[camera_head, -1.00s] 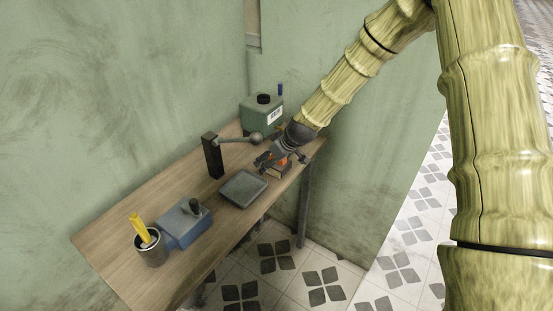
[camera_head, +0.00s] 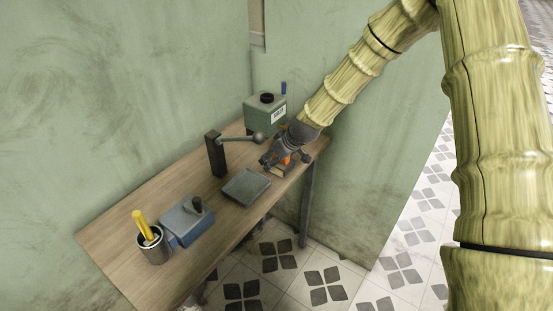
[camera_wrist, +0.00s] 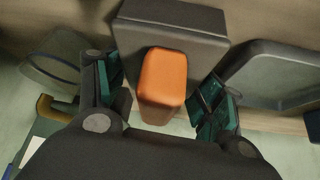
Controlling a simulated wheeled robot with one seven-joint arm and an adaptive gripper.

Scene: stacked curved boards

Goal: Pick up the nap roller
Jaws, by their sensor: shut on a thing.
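The thing I take for the nap roller shows an orange rounded grip (camera_wrist: 163,75) in front of a wide dark block (camera_wrist: 172,28) in the wrist view. In the head view its orange part (camera_head: 286,160) shows at the table's far right end, partly hidden by my gripper. My gripper (camera_head: 285,161) reaches down over it, a finger on each side. In the wrist view my gripper (camera_wrist: 160,92) has its green pads left and right of the orange grip. It is shut on this thing, though pad contact is hard to see. The thing is low, at the tabletop; I cannot tell if it is lifted.
A grey tray (camera_head: 246,187) lies just left of my gripper. A dark post (camera_head: 216,155) with a ball-ended metal arm (camera_head: 240,140) and a green canister (camera_head: 265,113) stand close behind. A blue box (camera_head: 187,222) and a cup (camera_head: 155,250) with a yellow-handled tool are nearer on the wooden table (camera_head: 110,238).

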